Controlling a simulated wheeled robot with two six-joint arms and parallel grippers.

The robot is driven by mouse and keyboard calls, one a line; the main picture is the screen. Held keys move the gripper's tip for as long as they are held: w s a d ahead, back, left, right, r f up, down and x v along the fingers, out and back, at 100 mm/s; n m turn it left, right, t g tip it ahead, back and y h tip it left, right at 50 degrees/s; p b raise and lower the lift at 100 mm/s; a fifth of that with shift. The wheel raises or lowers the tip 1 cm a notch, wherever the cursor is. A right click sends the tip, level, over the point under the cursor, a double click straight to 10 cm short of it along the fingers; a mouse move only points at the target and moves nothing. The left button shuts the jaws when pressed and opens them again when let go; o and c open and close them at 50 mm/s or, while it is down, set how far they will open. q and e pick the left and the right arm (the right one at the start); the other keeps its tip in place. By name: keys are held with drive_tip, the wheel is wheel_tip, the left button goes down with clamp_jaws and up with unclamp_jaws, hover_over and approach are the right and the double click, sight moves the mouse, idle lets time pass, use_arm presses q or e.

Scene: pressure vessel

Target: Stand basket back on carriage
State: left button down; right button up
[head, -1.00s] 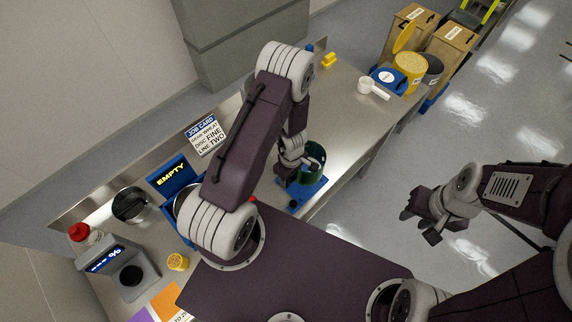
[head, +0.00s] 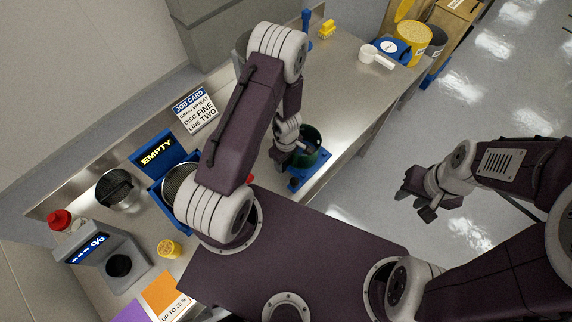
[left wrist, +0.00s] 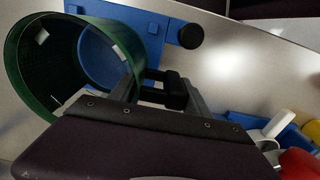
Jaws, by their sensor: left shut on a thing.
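The green basket (head: 316,158) is an open cylinder at the blue carriage (head: 296,184) on the bench. In the left wrist view the basket (left wrist: 42,78) shows its open mouth and dark inside, with the blue carriage (left wrist: 146,24) behind it. I cannot tell whether it is fully seated. My left gripper (head: 297,146) is at the basket's side, shut on it by a dark bar; it also shows in the left wrist view (left wrist: 160,92). My arm hides part of the basket. My right gripper (head: 420,200) is open and empty above the floor.
A blue box with an EMPTY sign (head: 157,152), a dark-lidded pot (head: 116,188), a grey scale (head: 112,262) and a yellow jar (head: 169,248) stand on the bench at left.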

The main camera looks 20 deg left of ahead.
use_arm(q)
drive_tip(key=shift+s+d, duration=0.1)
drive_tip(key=shift+d, duration=0.25)
drive_tip(key=c, duration=0.9)
unclamp_jaws()
drive_tip(key=shift+a+f, duration=0.1)
drive_tip(key=shift+f, duration=0.15)
drive_tip(key=o, duration=0.4)
drive_tip(key=shift+a, duration=0.2)
drive_tip(key=shift+d, duration=0.1)
